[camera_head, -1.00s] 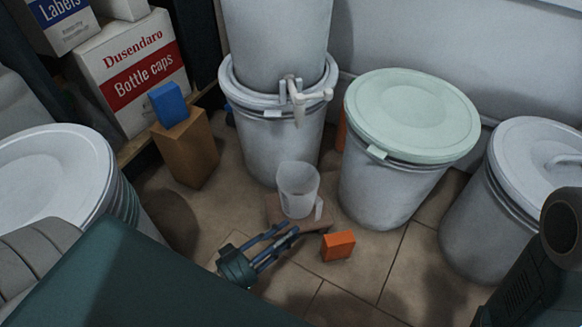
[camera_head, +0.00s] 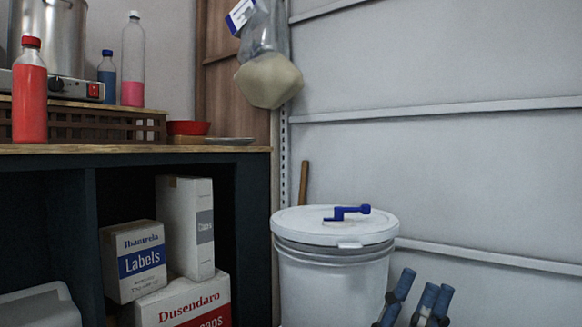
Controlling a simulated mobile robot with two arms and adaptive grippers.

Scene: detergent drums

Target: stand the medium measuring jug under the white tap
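Neither the measuring jug nor the white tap shows in the head view now. A white drum (camera_head: 335,285) with a closed lid stands at lower centre; its lower part is cut off by the frame edge. A blue crank-shaped piece (camera_head: 347,212) sits on its lid.
A dark shelf unit with a wooden top (camera_head: 130,150) stands at left, carrying a red bottle (camera_head: 29,95), a pot (camera_head: 50,40) and a red bowl (camera_head: 188,128). Boxes, including a Labels box (camera_head: 133,262), sit beneath. A bag (camera_head: 268,80) hangs by the wall.

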